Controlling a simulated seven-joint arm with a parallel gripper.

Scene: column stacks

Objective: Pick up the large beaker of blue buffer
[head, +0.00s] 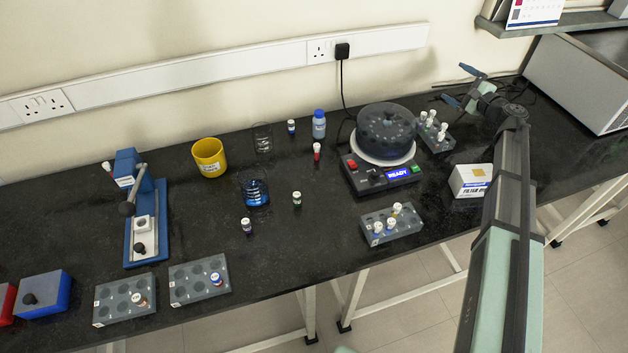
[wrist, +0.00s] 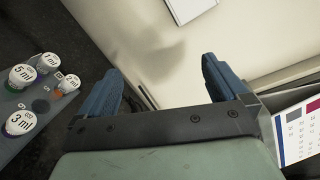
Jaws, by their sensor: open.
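The large beaker of blue buffer (head: 255,193) is clear glass with blue liquid in it and stands upright on the black bench, left of centre in the head view. My gripper (head: 462,85) is high at the right back, far from the beaker, with its fingers spread and nothing between them. In the wrist view my gripper (wrist: 175,80) shows two blue fingers wide apart, facing the wall. The beaker is not visible in the wrist view.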

